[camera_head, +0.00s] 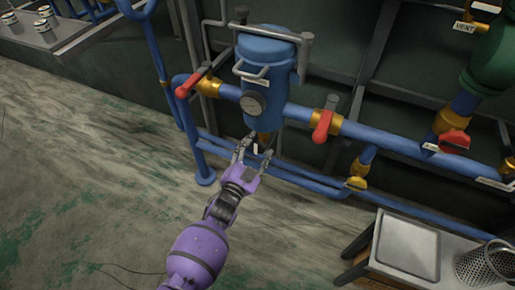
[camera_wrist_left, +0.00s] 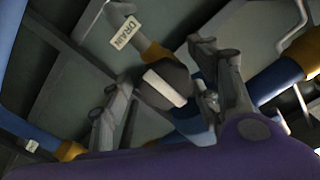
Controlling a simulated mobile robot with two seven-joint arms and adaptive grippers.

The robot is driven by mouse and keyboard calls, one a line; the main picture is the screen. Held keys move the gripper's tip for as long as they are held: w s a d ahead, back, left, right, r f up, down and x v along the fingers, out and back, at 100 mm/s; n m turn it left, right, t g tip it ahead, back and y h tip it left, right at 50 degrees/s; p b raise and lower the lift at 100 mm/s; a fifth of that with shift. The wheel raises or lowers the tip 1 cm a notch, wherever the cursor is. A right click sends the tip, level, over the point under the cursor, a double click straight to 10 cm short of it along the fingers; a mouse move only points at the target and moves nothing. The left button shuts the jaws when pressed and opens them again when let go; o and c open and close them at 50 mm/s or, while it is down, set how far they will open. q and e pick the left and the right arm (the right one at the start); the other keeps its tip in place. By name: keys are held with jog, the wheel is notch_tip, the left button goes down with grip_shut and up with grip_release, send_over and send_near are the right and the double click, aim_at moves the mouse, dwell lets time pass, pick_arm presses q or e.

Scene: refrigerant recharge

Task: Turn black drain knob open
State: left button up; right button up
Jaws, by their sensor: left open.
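The black drain knob (camera_wrist_left: 182,76) has a white bar across its face and sits on a brass fitting (camera_wrist_left: 157,52). In the left wrist view it is between the two fingers, and I cannot tell whether they touch it. A white DRAIN label (camera_wrist_left: 124,33) is beside it. My left gripper (camera_head: 253,156) is open just below the blue filter vessel (camera_head: 264,75), at its brass bottom outlet (camera_head: 264,137). It also shows in the left wrist view (camera_wrist_left: 165,100). In the head view the fingers and small size make the knob hard to make out. My right gripper is not in view.
Red-handled valves (camera_head: 188,86) (camera_head: 322,125) flank the vessel on the blue pipe (camera_head: 385,140), with a gauge (camera_head: 253,103) on the vessel. Lower blue pipes (camera_head: 310,180) run close beside my gripper. A metal tray (camera_head: 406,248) and wire basket (camera_head: 485,265) are at bottom right.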

pick_arm(q)
jog(key=v, duration=1.2)
jog(key=shift+f, duration=0.1)
